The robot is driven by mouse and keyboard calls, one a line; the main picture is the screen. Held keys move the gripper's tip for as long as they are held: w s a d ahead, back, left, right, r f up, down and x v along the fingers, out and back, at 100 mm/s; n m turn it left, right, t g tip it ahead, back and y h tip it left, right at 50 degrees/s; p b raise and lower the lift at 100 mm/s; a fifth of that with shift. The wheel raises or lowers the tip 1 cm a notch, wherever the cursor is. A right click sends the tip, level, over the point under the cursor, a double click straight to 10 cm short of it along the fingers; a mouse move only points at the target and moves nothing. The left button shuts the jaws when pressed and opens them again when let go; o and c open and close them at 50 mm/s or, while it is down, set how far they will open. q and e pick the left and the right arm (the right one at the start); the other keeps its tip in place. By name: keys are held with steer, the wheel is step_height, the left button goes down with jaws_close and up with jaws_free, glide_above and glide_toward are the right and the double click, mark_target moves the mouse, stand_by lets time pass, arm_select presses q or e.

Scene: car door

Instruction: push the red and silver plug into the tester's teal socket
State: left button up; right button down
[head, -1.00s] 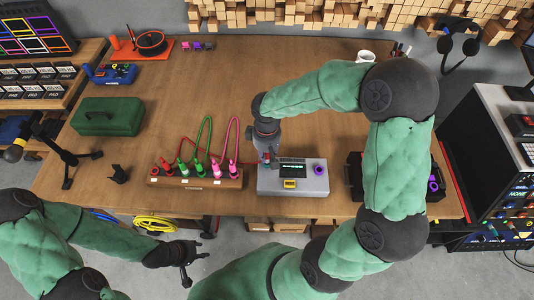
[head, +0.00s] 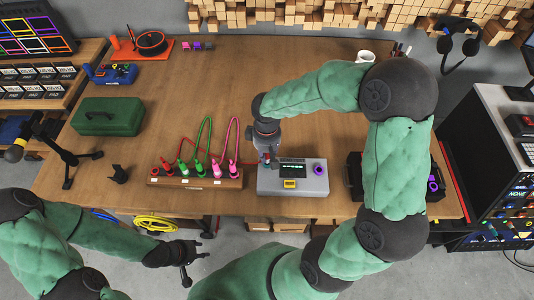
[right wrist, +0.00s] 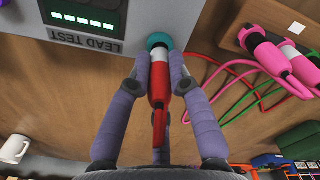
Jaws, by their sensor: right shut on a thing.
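The tester (head: 300,178) is a grey box on the table with a lit display and a purple socket at its right. In the right wrist view its teal socket (right wrist: 158,41) shows at the box's edge. My right gripper (right wrist: 159,68) is shut on the red and silver plug (right wrist: 159,88), whose silver end meets the teal socket. I cannot tell how deep it sits. In the head view my right gripper (head: 268,156) is over the tester's left end and hides the plug and teal socket. My left gripper (head: 189,262) is empty, off the table's front edge; its fingers look apart.
A wooden rack (head: 195,179) with red, green and pink plugs and looped leads stands left of the tester. A dark device (head: 355,175) is to its right. A green case (head: 107,116) lies at the left; the table's middle is clear.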

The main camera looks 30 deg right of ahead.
steer(key=shift+f+b, duration=0.5)
steer(key=shift+f, duration=0.1)
stand_by(0.3)
steer(key=c, duration=1.1)
jaws_free()
steer(key=shift+o, duration=0.2)
steer(key=shift+r, duration=0.1)
step_height(320, 180, up, 12)
steer(key=shift+f, duration=0.1)
